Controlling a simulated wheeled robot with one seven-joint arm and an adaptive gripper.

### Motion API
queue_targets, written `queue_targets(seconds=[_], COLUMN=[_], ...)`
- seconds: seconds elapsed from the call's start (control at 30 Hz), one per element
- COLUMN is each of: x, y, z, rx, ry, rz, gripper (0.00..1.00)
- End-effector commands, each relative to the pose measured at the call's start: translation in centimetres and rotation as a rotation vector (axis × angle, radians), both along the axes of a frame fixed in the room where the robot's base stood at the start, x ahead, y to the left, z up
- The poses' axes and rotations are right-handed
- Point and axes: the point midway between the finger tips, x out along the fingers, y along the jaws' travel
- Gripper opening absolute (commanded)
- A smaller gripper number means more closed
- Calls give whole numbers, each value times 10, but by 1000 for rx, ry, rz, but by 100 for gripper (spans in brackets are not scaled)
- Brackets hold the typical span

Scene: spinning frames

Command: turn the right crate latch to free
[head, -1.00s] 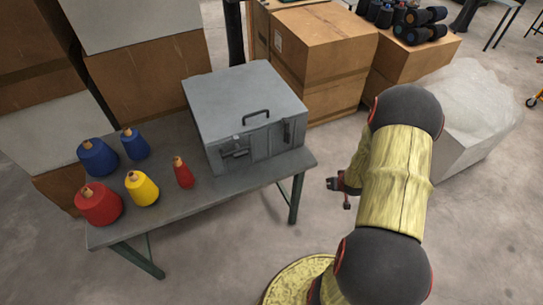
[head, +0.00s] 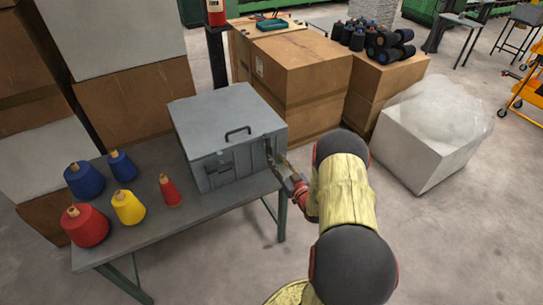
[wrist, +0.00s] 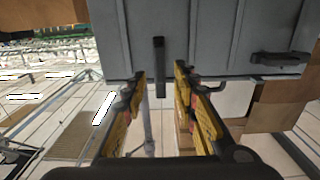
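The grey crate (head: 222,112) stands on the table with its lid shut and a dark handle on top. Its right latch (head: 268,147) is a dark bar on the front face, near the right edge. In the wrist view the right latch (wrist: 160,66) hangs vertical between my fingertips. My gripper (head: 273,162) is at the crate's front right, open, with one finger on each side of the latch. A gap shows on both sides, so it is not gripped. The left latch (wrist: 281,59) lies horizontal in the wrist view.
The grey table (head: 150,226) also bears blue cones (head: 86,181), a red cone (head: 85,227), a yellow cone (head: 128,209) and a small red cone (head: 170,193), left of the crate. Cardboard boxes (head: 305,85) stand behind. The floor at the front right is open.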

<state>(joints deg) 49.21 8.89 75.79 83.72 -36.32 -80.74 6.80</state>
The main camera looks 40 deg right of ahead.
Motion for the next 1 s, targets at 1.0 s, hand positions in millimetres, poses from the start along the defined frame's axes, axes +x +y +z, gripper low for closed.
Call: queue_targets(seconds=[1.0], x=[43], y=[-11], z=[-1], rx=[1], ry=[2], rz=[-1], gripper=[9])
